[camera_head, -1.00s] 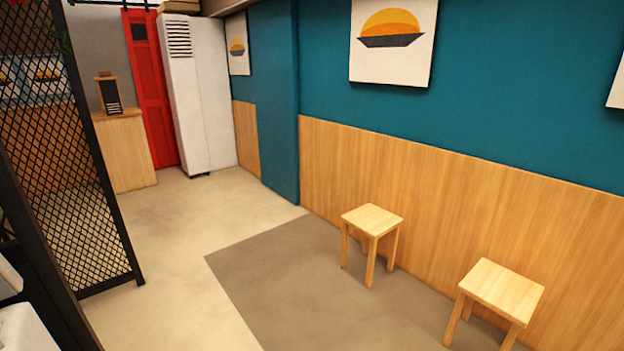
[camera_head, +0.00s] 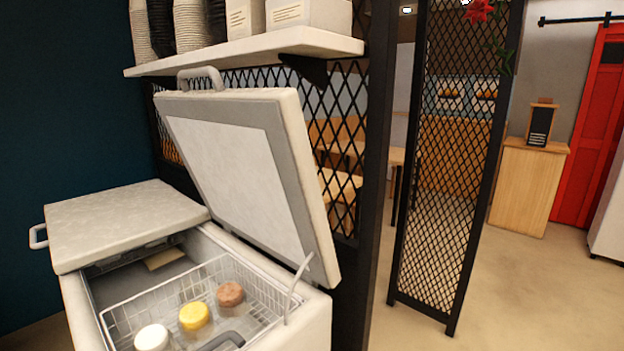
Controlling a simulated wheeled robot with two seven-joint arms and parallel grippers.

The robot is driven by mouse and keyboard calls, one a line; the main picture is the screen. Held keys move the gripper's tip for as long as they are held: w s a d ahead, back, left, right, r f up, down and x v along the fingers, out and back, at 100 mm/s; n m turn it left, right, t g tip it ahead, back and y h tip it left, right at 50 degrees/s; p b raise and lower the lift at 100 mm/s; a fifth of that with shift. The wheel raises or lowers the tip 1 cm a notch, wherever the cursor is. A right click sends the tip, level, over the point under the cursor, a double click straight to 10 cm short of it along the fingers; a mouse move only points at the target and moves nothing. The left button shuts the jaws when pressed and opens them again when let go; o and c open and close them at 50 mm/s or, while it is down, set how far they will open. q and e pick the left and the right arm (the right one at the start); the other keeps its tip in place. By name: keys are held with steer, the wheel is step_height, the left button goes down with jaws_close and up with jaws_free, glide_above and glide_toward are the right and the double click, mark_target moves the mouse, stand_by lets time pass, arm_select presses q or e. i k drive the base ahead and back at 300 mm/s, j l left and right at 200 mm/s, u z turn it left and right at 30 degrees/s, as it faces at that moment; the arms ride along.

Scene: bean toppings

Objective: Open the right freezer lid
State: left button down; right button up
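A white chest freezer (camera_head: 312,318) stands at the lower left. Its right lid (camera_head: 288,150) is raised and leans back steeply, with its grey-framed inner panel facing the open compartment and a handle (camera_head: 200,76) at its top edge. The left lid (camera_head: 120,222) lies flat and shut, with a handle (camera_head: 38,236) at its left side. Inside the open part, a wire basket (camera_head: 262,285) holds jars with a white lid (camera_head: 152,338), a yellow lid (camera_head: 194,316) and a brown lid (camera_head: 230,294). Neither of my grippers shows.
A white shelf (camera_head: 240,52) with stacked cups and boxes hangs above the raised lid. A black mesh partition (camera_head: 345,110) stands behind the freezer, and another mesh panel (camera_head: 445,190) is further right. Open floor (camera_head: 520,290) lies at the right.

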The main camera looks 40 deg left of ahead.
mark_target(247, 153)
steer(key=i+l+u, duration=0.2)
steer(key=u, duration=0.2)
steer(key=i+l+u, duration=0.6)
steer(key=l+u, duration=0.15)
steer(key=i+l+u, duration=0.15)
steer(key=l+u, duration=0.2)
steer(key=i+l+u, duration=0.1)
steer(key=l+u, duration=0.3)
steer(key=l, duration=0.2)
